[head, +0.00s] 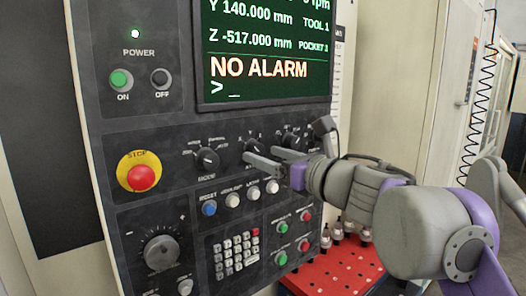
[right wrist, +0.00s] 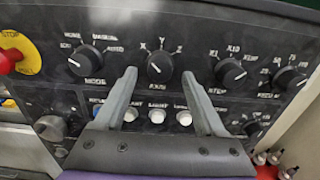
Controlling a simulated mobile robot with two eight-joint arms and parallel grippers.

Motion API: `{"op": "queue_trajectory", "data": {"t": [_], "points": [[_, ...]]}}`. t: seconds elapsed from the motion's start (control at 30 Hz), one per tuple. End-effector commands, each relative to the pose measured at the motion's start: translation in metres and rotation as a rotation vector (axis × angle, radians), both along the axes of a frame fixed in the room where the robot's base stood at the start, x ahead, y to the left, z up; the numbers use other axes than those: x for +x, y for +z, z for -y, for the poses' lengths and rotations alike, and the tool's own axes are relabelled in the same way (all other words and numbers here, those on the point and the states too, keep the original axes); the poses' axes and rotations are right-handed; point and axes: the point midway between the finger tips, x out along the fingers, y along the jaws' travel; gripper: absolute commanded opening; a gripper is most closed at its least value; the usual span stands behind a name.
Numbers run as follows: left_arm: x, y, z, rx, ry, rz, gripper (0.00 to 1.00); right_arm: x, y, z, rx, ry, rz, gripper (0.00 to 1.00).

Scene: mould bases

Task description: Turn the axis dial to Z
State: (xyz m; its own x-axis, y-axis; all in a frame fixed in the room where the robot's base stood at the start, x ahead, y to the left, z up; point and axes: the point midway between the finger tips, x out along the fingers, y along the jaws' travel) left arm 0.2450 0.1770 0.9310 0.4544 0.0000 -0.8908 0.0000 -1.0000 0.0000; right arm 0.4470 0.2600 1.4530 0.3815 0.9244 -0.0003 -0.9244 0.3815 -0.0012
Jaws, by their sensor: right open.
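The axis dial (right wrist: 159,68) is a black round knob on the dark control panel, with X, Y and Z marked in an arc above it. Its pale pointer mark seems to lean up and left, towards the X side, but it is small. My right gripper (right wrist: 158,74) is open, one finger on each side of the dial, with gaps visible in the right wrist view. In the head view my right gripper (head: 261,155) reaches in from the right and partly covers the dial (head: 252,146). My left gripper is out of view.
The mode dial (right wrist: 85,61) sits left of the axis dial, and the step dial (right wrist: 231,72) sits right. Several push buttons lie below. The red stop button (head: 141,178) is further left. A red perforated tray (head: 335,272) with tool holders stands at lower right.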

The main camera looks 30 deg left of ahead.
Motion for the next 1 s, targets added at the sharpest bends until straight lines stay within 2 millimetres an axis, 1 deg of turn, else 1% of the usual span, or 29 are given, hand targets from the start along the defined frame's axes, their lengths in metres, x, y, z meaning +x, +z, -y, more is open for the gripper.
{"op": "queue_trajectory", "data": {"t": [0.03, 0.17, 0.47, 0.57, 0.6, 0.87, 0.9, 1.0], "points": [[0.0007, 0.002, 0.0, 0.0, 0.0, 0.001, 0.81, 0.0023, 0.001, -0.0062, 0.001, 0.001, 0.0, 0.72], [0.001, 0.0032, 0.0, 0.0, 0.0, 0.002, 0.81, 0.0054, 0.0004, -0.0142, 0.001, 0.001, -0.001, 0.72], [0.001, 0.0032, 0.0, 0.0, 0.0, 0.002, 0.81, 0.0066, -0.0003, -0.0159, 0.0, -0.001, -0.001, 0.72], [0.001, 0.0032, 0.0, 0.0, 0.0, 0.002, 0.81, 0.0065, -0.0003, -0.0158, 0.0, -0.001, -0.001, 0.56], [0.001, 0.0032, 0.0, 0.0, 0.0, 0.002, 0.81, 0.0065, -0.0003, -0.0157, 0.0, -0.001, -0.001, 0.49], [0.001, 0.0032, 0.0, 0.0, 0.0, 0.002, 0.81, 0.0064, -0.0003, -0.0156, 0.0, -0.001, -0.001, 0.02], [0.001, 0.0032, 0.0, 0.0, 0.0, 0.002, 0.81, 0.0064, -0.0003, -0.0156, 0.0, -0.001, -0.001, 0.0], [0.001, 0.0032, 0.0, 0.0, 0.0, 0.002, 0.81, 0.0064, -0.0002, -0.0156, 0.001, -0.001, -0.002, 0.0]]}}
